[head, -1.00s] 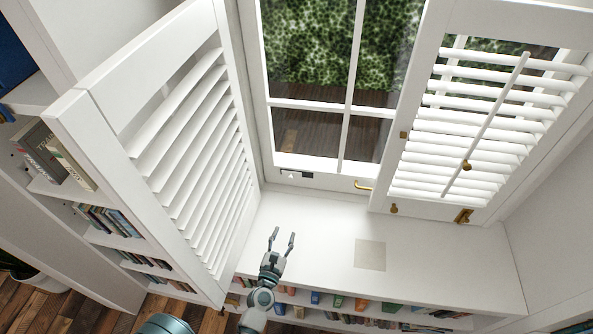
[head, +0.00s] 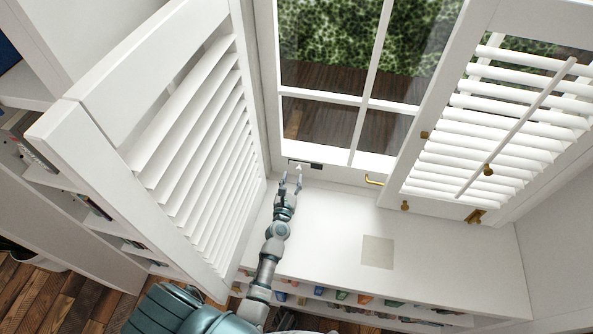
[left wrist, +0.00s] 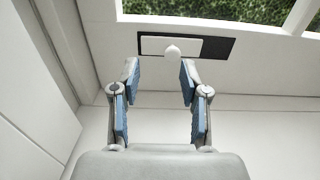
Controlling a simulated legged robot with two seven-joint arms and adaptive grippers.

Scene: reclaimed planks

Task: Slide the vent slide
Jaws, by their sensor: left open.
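The vent slide is a small white plate with a round white knob (left wrist: 172,52), set in a dark slot (left wrist: 217,47) on the window's bottom rail in the left wrist view. The plate covers the left and middle of the slot, and dark shows at the right end. In the head view the vent (head: 305,165) is small, below the window's left corner. My left gripper (head: 290,180) is open just in front of and below it. In the left wrist view the open fingers (left wrist: 160,75) stand either side of the knob, apart from it. My right gripper is not in view.
A louvred shutter (head: 190,140) stands open close on the left of my left arm. Another shutter (head: 500,120) with brass knobs is at the right. A brass window handle (head: 374,180) is right of the vent. The white sill (head: 450,255) is mostly clear, with book shelves below.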

